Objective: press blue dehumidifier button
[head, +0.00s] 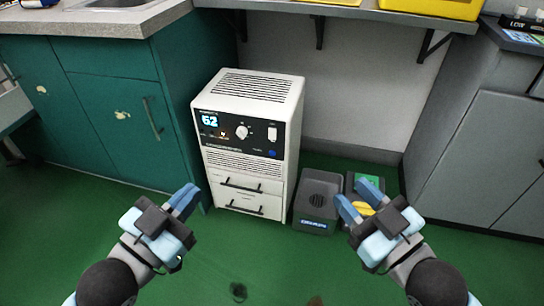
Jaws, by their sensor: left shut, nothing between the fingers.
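The white dehumidifier (249,122) stands on the green floor in the middle of the head view. Its dark front panel has a lit display (209,121) reading 62, a round knob (242,132) and a white switch (272,134). The small blue button (272,153) is at the panel's lower right, uncovered. My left gripper (187,197) is shut and empty, in front of and left of the dehumidifier. My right gripper (358,198) is open, to the right of the dehumidifier. Neither gripper appears to touch it.
A dark grey box (316,203) and a dark container (369,185) with something yellow sit on the floor right of the dehumidifier. Green cabinets (112,110) stand left, grey cabinets (490,150) right. A bracketed shelf (340,11) hangs above. The floor in front is mostly clear.

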